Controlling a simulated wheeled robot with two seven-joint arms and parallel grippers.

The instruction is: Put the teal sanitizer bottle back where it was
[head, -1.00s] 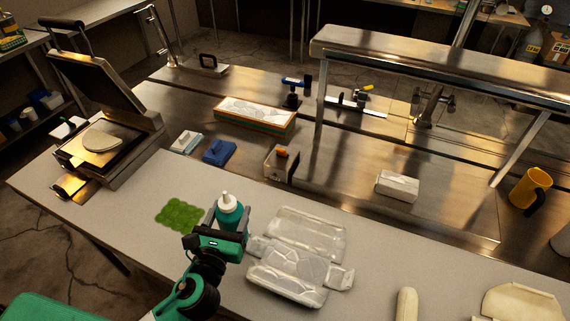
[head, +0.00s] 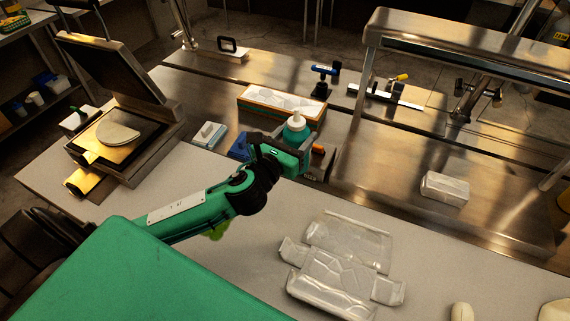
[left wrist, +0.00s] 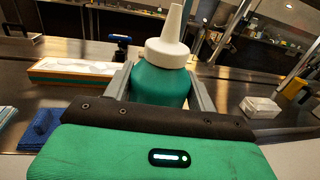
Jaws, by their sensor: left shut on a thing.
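The teal sanitizer bottle (head: 295,127) has a white nozzle cap and stands upright between the fingers of my left gripper (head: 288,138). The left gripper is shut on it, over the steel counter's front part near the blue cloth block. In the left wrist view the bottle (left wrist: 161,82) sits between the two grey fingers (left wrist: 161,88), its lower part hidden by the gripper body. I cannot tell whether its base touches the counter. My right gripper is not in view.
An orange-edged tray (head: 283,102) lies behind the bottle. A blue folded block (head: 240,146) and a white-blue block (head: 208,135) lie left. A small box with an orange top (head: 319,150) is partly hidden by the gripper. A clear plastic pack (head: 340,262) lies in front; a white block (head: 445,188) lies right.

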